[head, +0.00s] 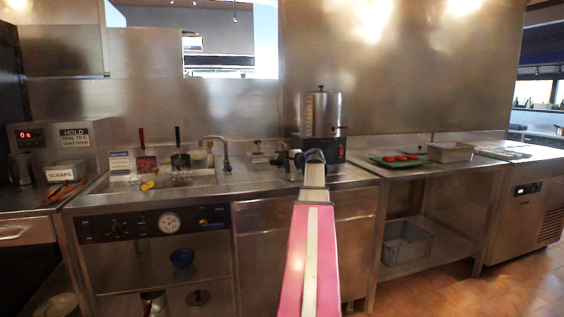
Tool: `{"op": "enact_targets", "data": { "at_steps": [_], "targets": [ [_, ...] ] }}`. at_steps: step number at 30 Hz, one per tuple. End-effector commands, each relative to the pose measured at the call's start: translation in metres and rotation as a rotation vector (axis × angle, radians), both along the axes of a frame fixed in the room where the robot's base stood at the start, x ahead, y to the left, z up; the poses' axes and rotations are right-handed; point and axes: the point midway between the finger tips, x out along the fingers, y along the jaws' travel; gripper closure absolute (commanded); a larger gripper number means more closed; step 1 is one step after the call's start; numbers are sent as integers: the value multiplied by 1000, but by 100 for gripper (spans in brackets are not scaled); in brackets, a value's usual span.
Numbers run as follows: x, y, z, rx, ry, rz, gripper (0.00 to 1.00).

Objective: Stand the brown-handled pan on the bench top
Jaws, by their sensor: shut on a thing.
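My pink and white arm reaches up from the bottom middle, with my gripper (312,157) at its far end, over the front part of the bench top (262,180). The dark wrist covers most of the jaws. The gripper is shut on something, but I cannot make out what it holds. I cannot pick out the brown-handled pan with certainty. A red-handled item (145,160) and a black-handled item (179,158) stand at the sink on the left.
A steel urn (320,113) stands just behind my gripper. To its right are a green tray (385,162) with red items and a steel container (450,152). A tap (225,150) rises left of the gripper.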

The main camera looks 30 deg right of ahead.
Motion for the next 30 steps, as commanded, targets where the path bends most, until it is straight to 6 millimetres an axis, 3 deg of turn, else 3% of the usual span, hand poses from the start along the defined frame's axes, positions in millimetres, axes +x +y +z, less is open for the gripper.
{"op": "enact_targets", "data": {
  "at_steps": [5,6,8,9,19,23,30],
  "targets": [
    [0,0,-1,-3,-4,-1,100],
    [0,0,-2,0,0,0,71],
    [0,0,-2,0,0,0,51],
    [0,0,-2,0,0,0,48],
    [0,0,1,0,0,0,48],
    [-15,-5,4,-1,0,-2,48],
    [-58,-22,14,-1,0,-2,48]
  ]
}}
